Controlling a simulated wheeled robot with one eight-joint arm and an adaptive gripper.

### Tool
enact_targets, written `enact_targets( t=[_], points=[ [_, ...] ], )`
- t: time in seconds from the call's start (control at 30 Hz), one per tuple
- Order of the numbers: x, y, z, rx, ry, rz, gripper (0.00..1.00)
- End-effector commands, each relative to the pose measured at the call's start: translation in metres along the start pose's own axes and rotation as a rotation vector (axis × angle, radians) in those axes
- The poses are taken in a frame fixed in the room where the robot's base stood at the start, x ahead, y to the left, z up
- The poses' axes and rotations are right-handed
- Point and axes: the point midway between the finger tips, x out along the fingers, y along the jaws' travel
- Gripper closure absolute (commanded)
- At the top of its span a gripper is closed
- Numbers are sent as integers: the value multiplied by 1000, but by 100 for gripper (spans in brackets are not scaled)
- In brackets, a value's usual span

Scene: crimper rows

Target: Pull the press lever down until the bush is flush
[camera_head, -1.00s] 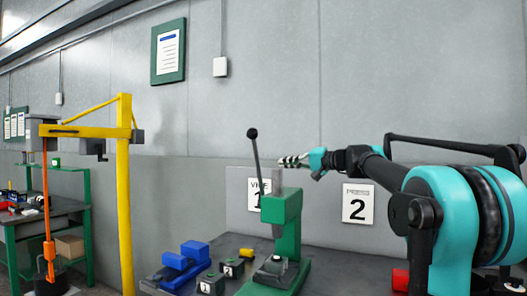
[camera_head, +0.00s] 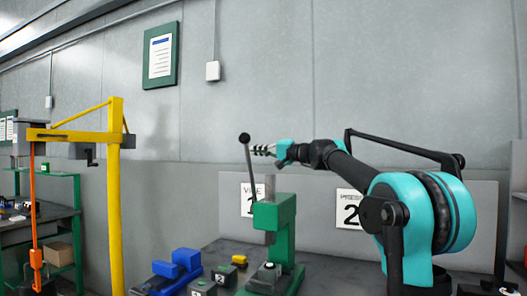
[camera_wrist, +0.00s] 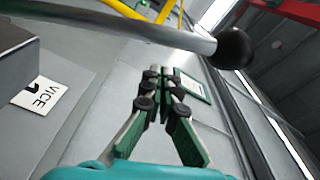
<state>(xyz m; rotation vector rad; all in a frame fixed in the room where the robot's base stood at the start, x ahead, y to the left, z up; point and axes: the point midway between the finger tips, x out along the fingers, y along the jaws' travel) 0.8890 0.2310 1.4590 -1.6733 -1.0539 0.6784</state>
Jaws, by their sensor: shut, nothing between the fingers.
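The green press (camera_head: 274,225) stands on the bench in the head view. Its lever (camera_head: 249,165) is a grey rod with a black ball knob, standing nearly upright with a slight lean left. My gripper (camera_head: 262,150) is shut and empty, just right of the lever near the knob. In the wrist view the lever (camera_wrist: 130,27) crosses the top, its knob (camera_wrist: 235,48) on the right, beyond my fingertips (camera_wrist: 160,72). I cannot tell whether they touch. A small pale part (camera_head: 269,265) sits on the press base; I cannot tell how deep the bush sits.
A blue vice (camera_head: 178,268) and small dark blocks (camera_head: 222,276) are left of the press. A yellow hoist post (camera_head: 115,200) stands further left.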

Motion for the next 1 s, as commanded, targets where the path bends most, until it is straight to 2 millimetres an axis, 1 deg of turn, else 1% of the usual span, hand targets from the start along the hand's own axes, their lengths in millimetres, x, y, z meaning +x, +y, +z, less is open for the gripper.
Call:
enact_targets(
  t=[0.03,0.2,0.37,0.77,0.87,1.0],
  points=[
    [-2,0,6,0,-1,0,100],
    [-7,0,20,0,-1,0,100],
    [-8,0,24,0,-1,0,100],
    [-9,0,26,-5,-1,-1,100],
    [-10,0,30,-21,-1,-3,100],
    [-11,-1,42,-72,-1,-10,100]
  ],
)
